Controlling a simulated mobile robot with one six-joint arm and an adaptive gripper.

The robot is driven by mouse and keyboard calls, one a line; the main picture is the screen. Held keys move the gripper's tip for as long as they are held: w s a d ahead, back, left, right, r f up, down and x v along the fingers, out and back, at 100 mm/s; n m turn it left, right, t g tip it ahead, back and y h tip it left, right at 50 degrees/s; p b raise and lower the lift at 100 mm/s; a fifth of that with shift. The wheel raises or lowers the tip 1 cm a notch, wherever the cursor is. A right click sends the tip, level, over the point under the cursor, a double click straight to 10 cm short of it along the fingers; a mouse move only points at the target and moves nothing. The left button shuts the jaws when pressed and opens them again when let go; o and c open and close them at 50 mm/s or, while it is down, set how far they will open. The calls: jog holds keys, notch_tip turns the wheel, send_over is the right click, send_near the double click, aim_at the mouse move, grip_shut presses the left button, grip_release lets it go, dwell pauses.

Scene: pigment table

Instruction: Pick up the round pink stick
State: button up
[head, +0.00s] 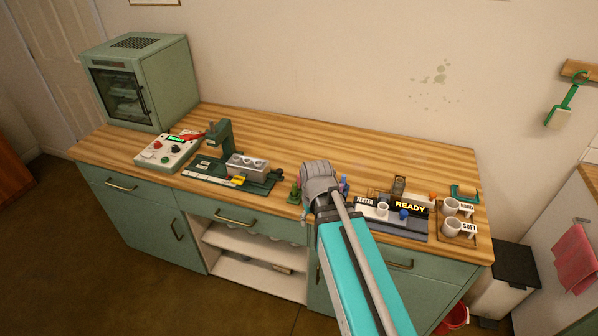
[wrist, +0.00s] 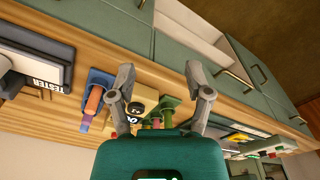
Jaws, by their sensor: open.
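My gripper (wrist: 159,72) is open, with its two fingers spread and nothing held between them. In the wrist view, a salmon-pink stick (wrist: 93,100) stands in a blue holder (wrist: 103,77), just left of the left finger. A green holder (wrist: 168,103) with small coloured pieces lies between the fingers, beyond the gripper body; a small pinkish piece there is too small to identify. In the head view, my gripper (head: 320,180) is above the table and hides most of this area. I cannot tell from there which stick is the round pink one.
A tester (head: 383,209) with a READY sign and white cups (head: 451,206) stand to the right. A green press (head: 220,150) and a control box (head: 168,150) are on the left. The back of the wooden tabletop is clear.

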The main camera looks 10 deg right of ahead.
jog(key=w+r+n+p, duration=0.3)
jog(key=w+r+p, duration=0.35)
jog(key=r, duration=0.25)
jog(key=n+p, duration=0.2)
jog(key=n, duration=0.8)
send_over(299, 178)
jog(key=shift+w+d+r+n+g, duration=0.25)
jog(key=shift+w+r+n, duration=0.2)
jog(key=shift+n, duration=0.35)
jog(key=shift+f, duration=0.15)
notch_tip(299, 178, down, 8)
jog(key=b, duration=0.8)
jog(key=shift+f+b, duration=0.2)
jog(key=shift+b, duration=0.1)
jog(key=shift+a+f+b, duration=0.1)
jog(key=shift+f+b, duration=2.5)
jog(key=shift+c, duration=0.3)
